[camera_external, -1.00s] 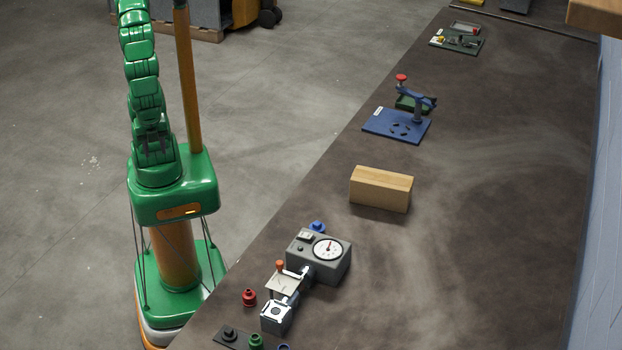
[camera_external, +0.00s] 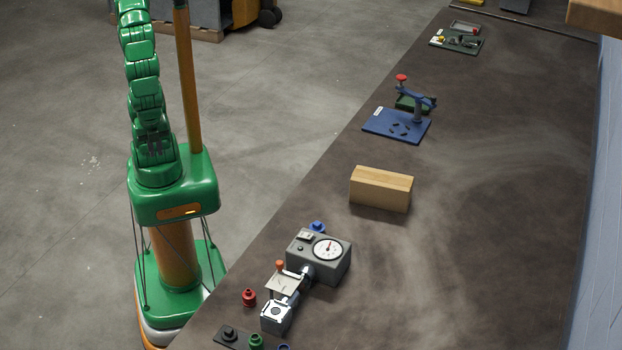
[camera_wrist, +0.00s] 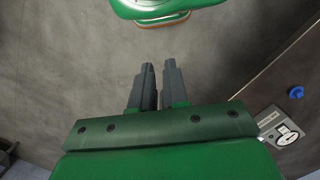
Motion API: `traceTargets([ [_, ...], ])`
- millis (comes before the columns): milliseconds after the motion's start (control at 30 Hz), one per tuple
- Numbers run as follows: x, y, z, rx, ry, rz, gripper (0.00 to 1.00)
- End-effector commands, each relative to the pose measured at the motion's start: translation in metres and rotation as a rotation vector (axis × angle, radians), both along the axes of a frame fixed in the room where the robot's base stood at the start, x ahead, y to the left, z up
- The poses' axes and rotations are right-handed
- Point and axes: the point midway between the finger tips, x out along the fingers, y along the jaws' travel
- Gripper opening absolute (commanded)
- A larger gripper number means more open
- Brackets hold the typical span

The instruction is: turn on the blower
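A grey box with a round white dial (camera_external: 320,258) stands on the bench's near end and looks like the blower. Its top carries a small dark-and-white panel and a small dark knob; I cannot read the switch position. The box also shows at the right edge of the wrist view (camera_wrist: 277,127). My gripper (camera_wrist: 158,65) is empty, with its fingers slightly apart. It hangs above my base, left of the bench and well away from the box.
An orange-knobbed plate (camera_external: 283,283) and a grey block (camera_external: 277,315) stand before the box. Red (camera_external: 249,297), blue (camera_external: 317,227) and green (camera_external: 256,341) pieces lie around. A wooden block (camera_external: 381,189) and blue fixture (camera_external: 397,125) stand farther along. Bare bench lies right.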

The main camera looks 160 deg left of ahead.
Motion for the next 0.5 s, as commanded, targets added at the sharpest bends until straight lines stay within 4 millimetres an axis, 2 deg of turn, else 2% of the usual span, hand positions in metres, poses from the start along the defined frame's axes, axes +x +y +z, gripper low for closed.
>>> traceTargets([
  [100, 0.016, 0.005, 0.003, 0.003, -0.01, 0.03, 0.0],
  [500, 0.1, 0.044, 0.02, 0.019, -0.076, 0.189, 0.0],
])
